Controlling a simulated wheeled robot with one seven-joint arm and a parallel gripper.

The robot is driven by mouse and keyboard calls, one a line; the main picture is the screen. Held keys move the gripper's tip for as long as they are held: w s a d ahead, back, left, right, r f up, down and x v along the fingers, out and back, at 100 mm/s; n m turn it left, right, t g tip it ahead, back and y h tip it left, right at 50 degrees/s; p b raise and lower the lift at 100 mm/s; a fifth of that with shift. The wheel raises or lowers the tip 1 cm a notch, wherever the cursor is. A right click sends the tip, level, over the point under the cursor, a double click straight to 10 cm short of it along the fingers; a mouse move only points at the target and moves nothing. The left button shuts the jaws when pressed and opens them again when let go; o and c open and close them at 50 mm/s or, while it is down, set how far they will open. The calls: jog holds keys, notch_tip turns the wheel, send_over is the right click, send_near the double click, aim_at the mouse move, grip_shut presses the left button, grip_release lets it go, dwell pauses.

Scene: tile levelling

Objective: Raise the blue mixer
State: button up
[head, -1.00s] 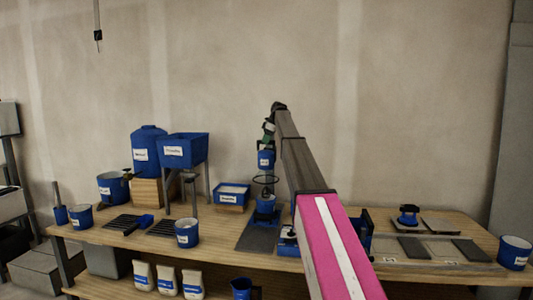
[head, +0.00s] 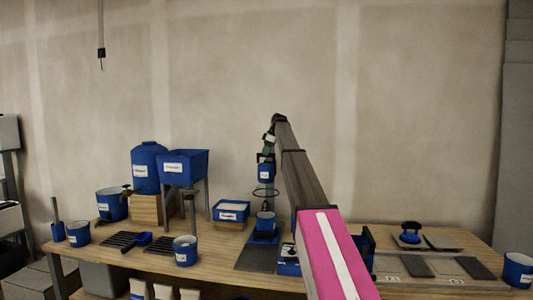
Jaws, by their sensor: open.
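The blue mixer (head: 265,173) has a white label and hangs upright in the middle of the head view, with a dark ring (head: 265,193) under it. A blue bucket (head: 265,222) stands below it on a blue base on the bench. My arm reaches in from the lower right and bends down behind its elbow. My gripper (head: 268,152) is at the top of the mixer, beside a small green part. It is open. The fingertips are small and partly hidden, so I cannot tell whether they touch the mixer.
The wooden bench (head: 215,256) carries a blue hopper (head: 186,165), a blue tank (head: 147,168), a blue tray (head: 231,212) and several buckets. Grey tiles (head: 416,266) lie at the right. The wall behind the mixer is clear.

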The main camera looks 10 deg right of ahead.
jog(key=v, duration=1)
jog(key=shift+r, duration=0.3)
